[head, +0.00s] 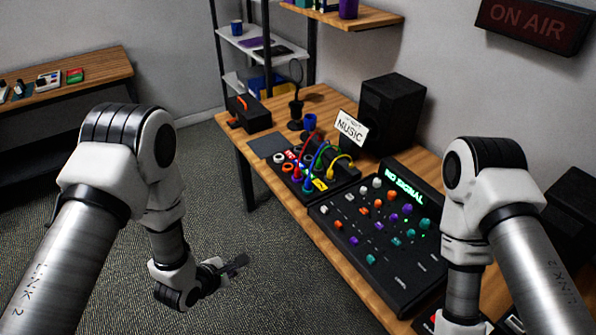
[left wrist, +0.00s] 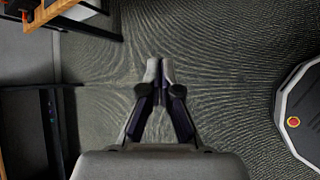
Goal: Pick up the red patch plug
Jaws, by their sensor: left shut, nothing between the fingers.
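The red patch plug (head: 297,173) is in the head view, on the dark patch box (head: 337,179) on the wooden desk, at the lower end of a red cable (head: 307,148). Blue, green and yellow cables crowd around it, so its exact seating is hard to tell. My left gripper (head: 238,262) is out over the carpet, left of the desk and well apart from the plug. In the left wrist view my left gripper (left wrist: 160,70) has its fingers together with nothing between them. My right arm is at the right of the head view; its gripper does not show.
A mixer (head: 385,235) with coloured knobs lies in front of the patch box. A MUSIC sign (head: 350,128), a black speaker (head: 391,110) and a dark toolbox (head: 248,115) stand behind. A shelf rack (head: 262,50) is at the back. Open carpet (head: 215,235) lies left of the desk (head: 282,205).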

